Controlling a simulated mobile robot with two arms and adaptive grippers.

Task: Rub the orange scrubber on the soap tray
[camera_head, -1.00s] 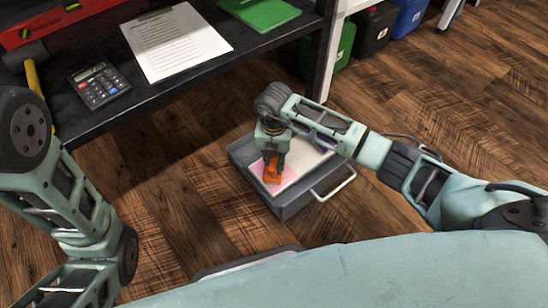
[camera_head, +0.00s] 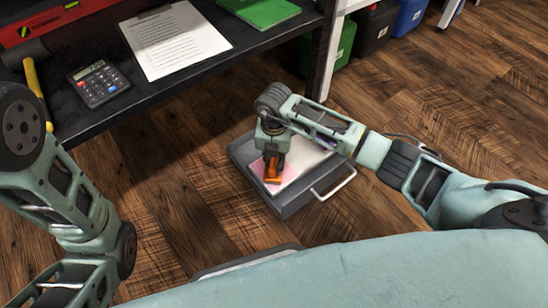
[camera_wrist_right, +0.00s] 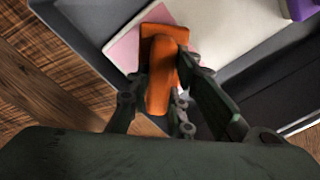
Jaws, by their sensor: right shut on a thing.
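My right gripper (camera_head: 273,158) is shut on the orange scrubber (camera_head: 273,174) and holds it down at the pink patch of the soap tray (camera_head: 261,170). In the right wrist view the scrubber (camera_wrist_right: 165,50) has a flat head over the pink area (camera_wrist_right: 124,48) and a handle between my fingers (camera_wrist_right: 165,85). I cannot tell for sure whether its underside touches the surface. The pink area lies in a grey case (camera_head: 295,203) with a metal handle. My left arm shows at the left, but its gripper is out of view.
A dark shelf holds a calculator (camera_head: 99,82), a clipboard with paper (camera_head: 175,40), a green folder (camera_head: 262,10) and a hammer (camera_head: 36,85). Bins (camera_head: 374,28) stand at the back right. A purple thing (camera_wrist_right: 300,8) lies in the case.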

